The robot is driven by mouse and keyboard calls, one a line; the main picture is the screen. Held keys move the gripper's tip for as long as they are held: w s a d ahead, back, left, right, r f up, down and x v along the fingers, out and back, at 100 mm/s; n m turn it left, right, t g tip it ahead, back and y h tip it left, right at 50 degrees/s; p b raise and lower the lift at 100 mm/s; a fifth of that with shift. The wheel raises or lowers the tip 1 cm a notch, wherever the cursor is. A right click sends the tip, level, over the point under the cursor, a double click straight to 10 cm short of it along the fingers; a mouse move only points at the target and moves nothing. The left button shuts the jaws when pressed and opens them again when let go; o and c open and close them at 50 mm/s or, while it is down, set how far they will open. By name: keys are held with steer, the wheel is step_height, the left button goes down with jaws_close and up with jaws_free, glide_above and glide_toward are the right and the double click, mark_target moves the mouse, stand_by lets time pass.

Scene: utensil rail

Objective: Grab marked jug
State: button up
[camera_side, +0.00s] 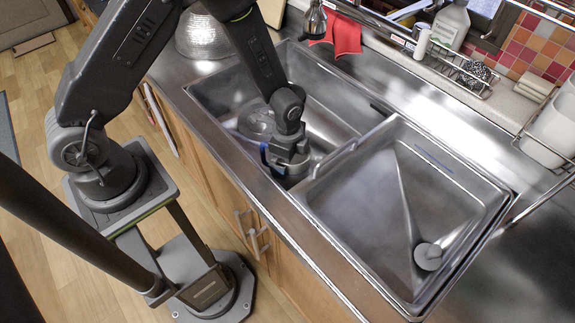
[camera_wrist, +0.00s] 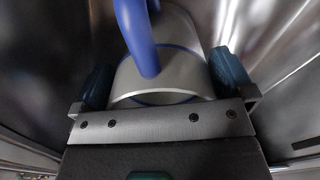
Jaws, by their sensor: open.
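A pale grey jug with a blue rim and a blue handle fills the middle of the wrist view (camera_wrist: 185,82). Its handle arches across the front of its body, and no markings can be made out. My gripper (camera_wrist: 164,80) is open, with one dark teal fingertip on each side of the jug; I cannot tell whether they touch it. In the side view my gripper (camera_side: 285,168) is down in the left sink basin near its front wall.
The right basin (camera_side: 400,185) has a round grey piece (camera_side: 428,256). A wire rack (camera_side: 460,72), a bottle (camera_side: 453,22) and a red cloth (camera_side: 346,36) are along the back.

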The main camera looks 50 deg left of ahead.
steer(key=shift+f, duration=0.1)
steer(key=shift+c, duration=0.2)
steer(key=c, duration=0.7)
steer(key=shift+c, duration=0.2)
